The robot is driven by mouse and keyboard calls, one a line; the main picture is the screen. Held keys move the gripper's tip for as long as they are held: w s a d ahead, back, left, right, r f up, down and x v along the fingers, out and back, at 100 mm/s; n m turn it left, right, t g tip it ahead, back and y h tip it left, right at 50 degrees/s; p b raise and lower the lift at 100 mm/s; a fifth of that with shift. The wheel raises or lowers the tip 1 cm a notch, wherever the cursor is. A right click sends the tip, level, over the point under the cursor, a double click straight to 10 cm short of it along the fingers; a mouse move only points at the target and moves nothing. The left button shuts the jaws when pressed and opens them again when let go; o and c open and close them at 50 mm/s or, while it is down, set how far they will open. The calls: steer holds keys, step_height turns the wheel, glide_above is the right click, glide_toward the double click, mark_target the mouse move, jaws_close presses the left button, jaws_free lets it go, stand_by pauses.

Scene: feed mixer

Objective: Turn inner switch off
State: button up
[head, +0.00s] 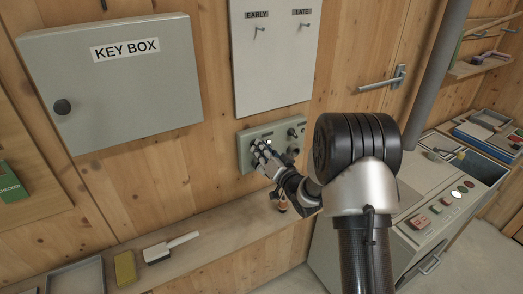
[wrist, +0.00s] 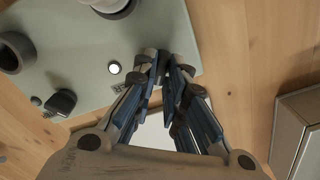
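A grey-green switch panel (head: 246,157) is mounted on the wooden wall below the white EARLY/LATE board. A black switch (head: 292,132) shows at its upper right; it also shows in the wrist view (wrist: 60,103). My gripper (head: 261,150) is in front of the panel's left part. In the wrist view its fingertips (wrist: 165,68) are close together at the panel, near one edge. I cannot read the panel labels, so I cannot tell which switch is the inner one.
A KEY BOX cabinet (head: 120,90) is on the wall to the left. The white board (head: 275,70) has two small hooks or switches. A shelf (head: 215,245) below holds a brush (head: 170,246) and a yellow block (head: 125,268). A control console (head: 400,235) stands at the right.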

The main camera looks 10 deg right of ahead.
jaws_close()
steer(key=shift+f+n+b, duration=0.1)
steer(key=shift+n+b, duration=0.2)
steer(key=shift+b, duration=0.2)
steer(key=n+b, duration=0.1)
steer(key=b, duration=0.1)
steer(key=shift+f+n+b, duration=0.1)
steer(key=shift+n+b, duration=0.25)
steer(key=shift+n, duration=0.05)
steer(key=n+b, duration=0.5)
steer(key=b, duration=0.2)
steer(key=shift+a, duration=0.15)
steer(key=n+b, duration=0.3)
steer(key=b, duration=0.1)
steer(key=shift+n, duration=0.4)
steer(key=n+b, duration=0.2)
steer(key=b, duration=0.1)
steer(key=shift+n, duration=0.3)
steer(key=shift+r, duration=0.25)
